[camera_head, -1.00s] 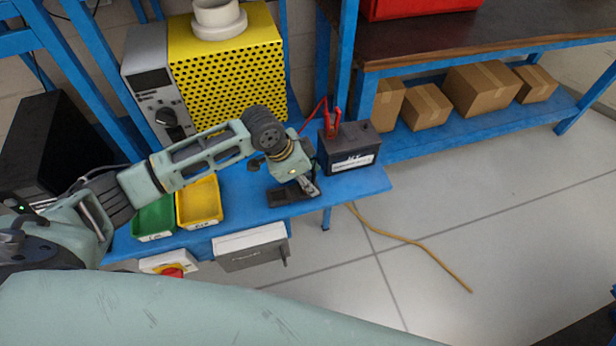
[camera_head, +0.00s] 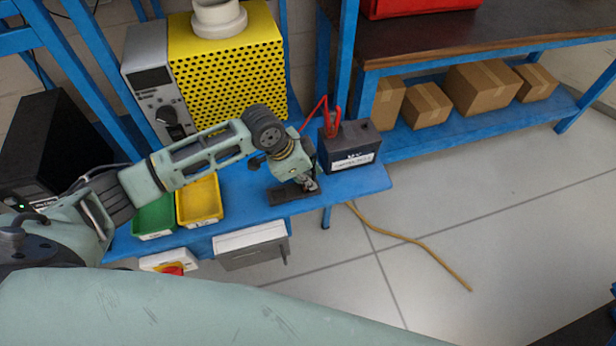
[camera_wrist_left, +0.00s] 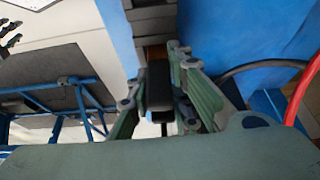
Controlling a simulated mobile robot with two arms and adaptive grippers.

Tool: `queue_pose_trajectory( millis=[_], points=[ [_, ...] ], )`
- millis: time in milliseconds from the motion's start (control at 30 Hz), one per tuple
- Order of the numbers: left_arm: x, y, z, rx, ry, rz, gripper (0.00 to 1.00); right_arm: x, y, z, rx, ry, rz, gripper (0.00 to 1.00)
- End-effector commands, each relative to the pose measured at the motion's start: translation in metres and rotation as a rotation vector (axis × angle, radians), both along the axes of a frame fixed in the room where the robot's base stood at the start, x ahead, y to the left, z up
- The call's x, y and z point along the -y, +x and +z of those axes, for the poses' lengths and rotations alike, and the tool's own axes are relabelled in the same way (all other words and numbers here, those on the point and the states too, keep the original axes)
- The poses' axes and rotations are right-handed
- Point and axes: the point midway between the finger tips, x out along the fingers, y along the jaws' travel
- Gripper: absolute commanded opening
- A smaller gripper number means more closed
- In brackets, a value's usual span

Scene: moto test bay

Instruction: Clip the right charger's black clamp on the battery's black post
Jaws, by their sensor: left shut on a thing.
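The dark battery (camera_head: 348,158) with a white label stands on the blue bench. A red clamp (camera_head: 332,126) with a red cable sits at its top left. I cannot make out the black post clearly. My left gripper (camera_head: 311,186) is just left of and in front of the battery, low over the bench. In the left wrist view its fingers (camera_wrist_left: 158,92) are closed around a dark block, which looks like the black clamp (camera_wrist_left: 158,85). In the head view the clamp is mostly hidden by the gripper. My right gripper is in neither view.
Green (camera_head: 155,218) and yellow (camera_head: 200,202) trays stand to the left, a yellow perforated machine (camera_head: 228,65) behind. In the wrist view a red cable (camera_wrist_left: 301,92) and a black cable (camera_wrist_left: 262,66) run at the right.

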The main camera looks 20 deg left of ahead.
Motion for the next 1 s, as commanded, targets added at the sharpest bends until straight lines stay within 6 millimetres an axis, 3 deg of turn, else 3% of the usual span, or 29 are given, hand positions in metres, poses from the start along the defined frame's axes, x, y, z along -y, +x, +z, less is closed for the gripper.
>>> queue_pose_trajectory(
  millis=[267,467,800,1000],
  points=[
    [0.000,0.001,0.008,0.003,-0.001,0.001,0.00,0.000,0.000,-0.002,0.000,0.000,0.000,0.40],
    [0.000,0.002,0.038,0.006,-0.002,0.000,0.00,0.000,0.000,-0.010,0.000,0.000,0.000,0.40],
    [0.073,-0.010,0.083,0.005,-0.005,-0.006,0.00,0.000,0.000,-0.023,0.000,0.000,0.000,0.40],
    [0.103,-0.015,0.102,0.003,-0.003,-0.003,0.00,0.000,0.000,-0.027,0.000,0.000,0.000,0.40]
  ],
)
